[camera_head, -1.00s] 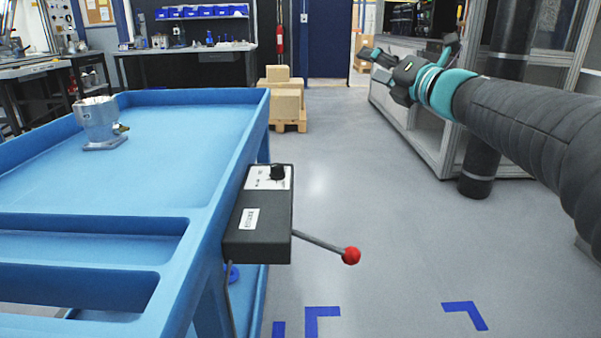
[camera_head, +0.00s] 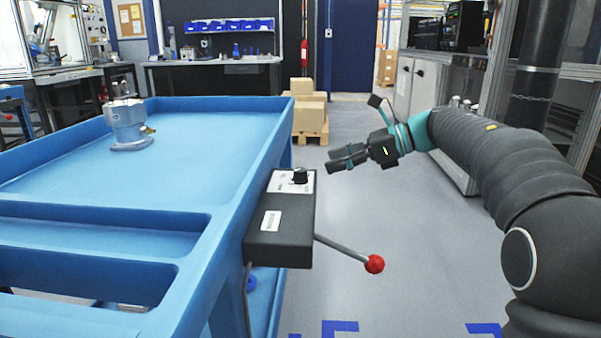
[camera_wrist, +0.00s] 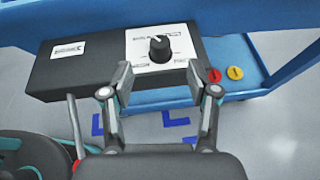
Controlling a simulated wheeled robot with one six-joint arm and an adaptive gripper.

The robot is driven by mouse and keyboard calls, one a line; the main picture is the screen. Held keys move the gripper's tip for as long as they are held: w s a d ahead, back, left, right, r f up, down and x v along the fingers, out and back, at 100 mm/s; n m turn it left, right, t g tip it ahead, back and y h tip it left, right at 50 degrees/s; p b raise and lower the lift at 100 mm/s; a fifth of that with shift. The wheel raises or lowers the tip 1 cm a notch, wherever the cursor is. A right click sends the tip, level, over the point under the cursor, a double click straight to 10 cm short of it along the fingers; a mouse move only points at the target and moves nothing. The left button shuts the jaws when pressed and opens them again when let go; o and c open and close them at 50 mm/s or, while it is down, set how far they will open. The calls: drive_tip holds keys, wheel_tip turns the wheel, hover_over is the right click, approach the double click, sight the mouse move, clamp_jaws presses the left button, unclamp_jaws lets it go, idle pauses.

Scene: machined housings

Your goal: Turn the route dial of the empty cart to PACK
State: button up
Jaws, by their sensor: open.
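The blue cart (camera_head: 230,140) stands at the left in the head view with a grey machined housing (camera_head: 128,124) on its top tray. A dark control box (camera_head: 284,238) is fixed to its right side. The black route dial (camera_head: 299,175) sits on the box's white label plate; it also shows in the wrist view (camera_wrist: 160,48).
A lever with a red ball (camera_head: 374,264) sticks out from the box to the right. Boxes on a pallet (camera_head: 308,112) stand behind. A red button (camera_wrist: 214,75) and a yellow button (camera_wrist: 235,73) show near the cart in the wrist view. Grey floor right of the cart is clear.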

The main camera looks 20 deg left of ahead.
sight(304, 170)
drive_tip(key=x, duration=0.8)
drive_tip(key=shift+a+f, duration=0.1)
drive_tip(key=shift+a, duration=0.3)
clamp_jaws()
